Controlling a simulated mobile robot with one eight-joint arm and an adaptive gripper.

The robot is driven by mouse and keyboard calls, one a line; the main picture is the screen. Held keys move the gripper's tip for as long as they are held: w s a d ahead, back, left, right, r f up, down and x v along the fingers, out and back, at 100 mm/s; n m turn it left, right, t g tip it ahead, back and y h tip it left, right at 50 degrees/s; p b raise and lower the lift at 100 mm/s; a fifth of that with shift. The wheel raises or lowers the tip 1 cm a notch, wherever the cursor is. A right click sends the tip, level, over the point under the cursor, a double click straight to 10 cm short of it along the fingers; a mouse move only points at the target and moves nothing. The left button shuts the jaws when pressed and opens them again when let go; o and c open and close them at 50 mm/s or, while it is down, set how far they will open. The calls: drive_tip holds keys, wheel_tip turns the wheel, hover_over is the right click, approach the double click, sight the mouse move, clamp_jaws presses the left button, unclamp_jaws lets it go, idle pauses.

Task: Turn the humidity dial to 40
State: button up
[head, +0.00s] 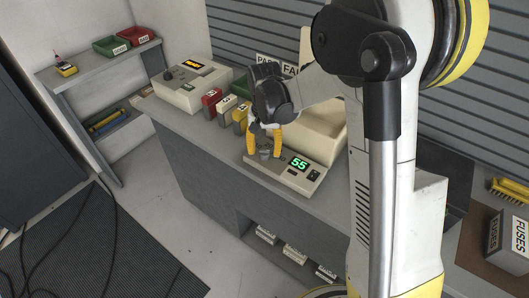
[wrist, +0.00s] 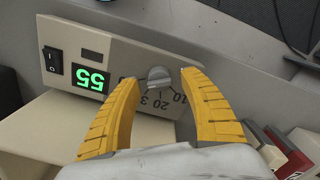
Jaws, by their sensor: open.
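The dial (wrist: 159,77) is a small grey knob on the face of a beige box (wrist: 118,58). The wrist view shows printed numbers around it, including 10, 20 and 30; others are hidden by my fingers. A green display (wrist: 92,79) on the same box reads 55, and it also shows in the head view (head: 299,163). My gripper (wrist: 155,100) is open, with its yellow fingers on either side of the knob and a gap to each. In the head view my gripper (head: 264,150) points down over the left end of the box.
A black rocker switch (wrist: 53,60) is beside the display. Red, white and yellow blocks (head: 225,106) stand left of my gripper on the grey counter (head: 185,130). Another beige box with an orange display (head: 190,85) is farther left.

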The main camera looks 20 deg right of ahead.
sight(265, 150)
wheel_tip(265, 150, up, 11)
drive_tip(key=shift+f, duration=0.2)
idle(0.3)
drive_tip(key=shift+s, duration=0.1)
drive_tip(key=s+r+n+t, duration=0.2)
drive_tip(key=s+t, duration=0.1)
drive_tip(key=s, duration=0.7)
drive_tip(key=s+r+n+t, duration=0.2)
drive_tip(key=s+n+t, duration=0.1)
drive_tip(key=s, duration=0.7)
drive_tip(key=shift+r+t, duration=0.25)
drive_tip(key=shift+t, duration=0.25)
